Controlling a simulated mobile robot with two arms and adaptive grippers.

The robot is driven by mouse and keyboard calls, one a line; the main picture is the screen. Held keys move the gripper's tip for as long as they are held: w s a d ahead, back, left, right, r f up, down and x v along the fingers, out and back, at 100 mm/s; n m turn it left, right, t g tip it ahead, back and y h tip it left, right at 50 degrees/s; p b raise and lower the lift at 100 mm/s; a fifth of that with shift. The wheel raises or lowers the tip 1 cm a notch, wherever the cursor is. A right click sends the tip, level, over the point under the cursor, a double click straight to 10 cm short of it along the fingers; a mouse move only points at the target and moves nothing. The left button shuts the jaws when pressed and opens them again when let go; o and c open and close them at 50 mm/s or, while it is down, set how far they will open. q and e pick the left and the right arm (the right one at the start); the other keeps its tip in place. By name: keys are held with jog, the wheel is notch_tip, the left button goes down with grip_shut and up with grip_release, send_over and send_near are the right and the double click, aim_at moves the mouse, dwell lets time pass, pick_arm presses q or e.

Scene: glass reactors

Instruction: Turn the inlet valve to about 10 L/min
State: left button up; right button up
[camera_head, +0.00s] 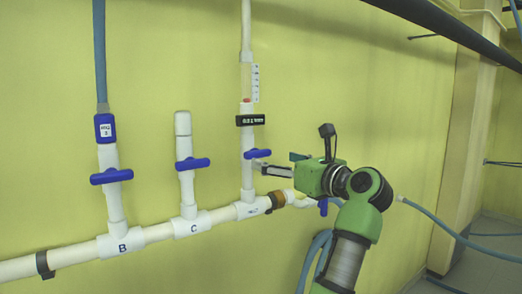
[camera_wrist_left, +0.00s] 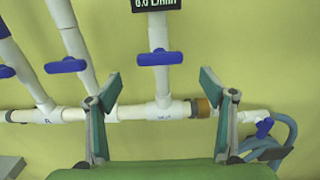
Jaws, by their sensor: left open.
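A blue valve handle (camera_head: 257,154) sits crosswise on the white vertical pipe under a black flow display (camera_head: 250,120). The handle also shows in the left wrist view (camera_wrist_left: 160,58), lying level. The display (camera_wrist_left: 157,4) is cut off at the top there and appears to read 0.0 L/min. Above it in the head view is a clear flow tube (camera_head: 249,82) with a red float at its bottom. My left gripper (camera_head: 275,162) is open and empty, in front of the handle; in the wrist view its fingers (camera_wrist_left: 160,82) stand apart, below and either side of the handle. My right gripper is out of view.
Two other blue valve handles, on pipe B (camera_head: 111,176) and pipe C (camera_head: 192,164), stand to the left. A white horizontal pipe (camera_head: 158,233) runs below, with a brown fitting (camera_head: 277,200) and small blue valve (camera_head: 323,206) at its right end. Blue hoses (camera_head: 312,255) hang below.

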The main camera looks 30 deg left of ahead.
aim_at(260, 154)
pick_arm(q)
jog(key=p+x, duration=0.3)
jog(key=x, duration=0.5)
jog(key=shift+r, duration=0.15)
jog(key=shift+w+a, duration=0.15)
jog(key=shift+a, duration=0.3)
jog(key=c, duration=1.1)
